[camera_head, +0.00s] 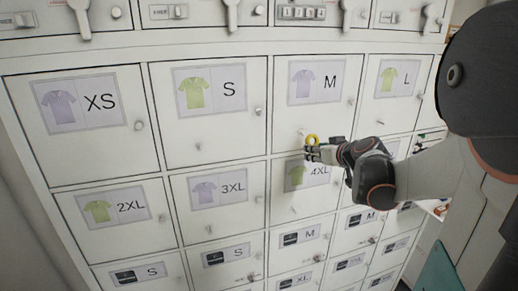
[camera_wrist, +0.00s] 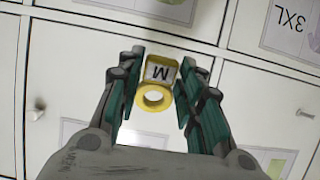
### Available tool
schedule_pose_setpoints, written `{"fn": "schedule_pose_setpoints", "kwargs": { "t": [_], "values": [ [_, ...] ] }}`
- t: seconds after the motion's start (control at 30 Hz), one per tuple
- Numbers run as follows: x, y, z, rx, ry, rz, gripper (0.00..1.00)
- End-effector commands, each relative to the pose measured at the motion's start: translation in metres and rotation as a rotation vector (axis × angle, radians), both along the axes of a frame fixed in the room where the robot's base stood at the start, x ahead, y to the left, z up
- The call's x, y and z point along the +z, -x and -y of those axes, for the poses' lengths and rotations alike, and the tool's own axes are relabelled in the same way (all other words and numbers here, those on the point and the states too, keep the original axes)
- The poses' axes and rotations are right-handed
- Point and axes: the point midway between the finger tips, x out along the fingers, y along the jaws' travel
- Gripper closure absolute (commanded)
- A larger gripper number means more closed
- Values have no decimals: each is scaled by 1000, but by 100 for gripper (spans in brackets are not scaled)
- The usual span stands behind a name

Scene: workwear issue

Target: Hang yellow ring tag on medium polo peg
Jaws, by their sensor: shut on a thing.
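My gripper (camera_head: 312,153) is shut on the yellow ring tag, whose ring (camera_head: 312,139) stands up above the fingertips in the head view. In the wrist view the tag (camera_wrist: 160,70), marked M, sits between the fingers of my gripper (camera_wrist: 160,75), its round hole facing the camera. The medium polo door (camera_head: 317,115) has a lavender shirt label with M. A small pale peg (camera_head: 303,132) shows low on this door, just left of the ring. I cannot tell whether the ring touches the peg or is around it.
Other polo doors stand around it: S (camera_head: 212,135) left, L (camera_head: 395,112) right, 4XL (camera_head: 307,200) below. A round knob (camera_head: 351,100) sticks out at the M door's right edge. Another knob (camera_wrist: 35,113) shows in the wrist view.

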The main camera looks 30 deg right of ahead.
Motion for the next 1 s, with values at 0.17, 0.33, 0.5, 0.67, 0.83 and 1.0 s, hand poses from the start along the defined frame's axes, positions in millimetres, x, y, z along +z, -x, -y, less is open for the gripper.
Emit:
{"fn": "schedule_pose_setpoints", "kwargs": {
  "t": [0.17, 0.33, 0.5, 0.67, 0.83, 1.0],
  "values": [
    [-1, -10, 2, 1, 0, 0, 78],
    [-2, -19, 4, 2, -1, 0, 78],
    [-3, -28, 6, 1, 0, -1, 79],
    [-4, -36, 9, 0, 1, 0, 79],
    [-4, -45, 10, 1, 0, 0, 79],
    [-5, -54, 13, 1, 0, 0, 79]
  ]
}}
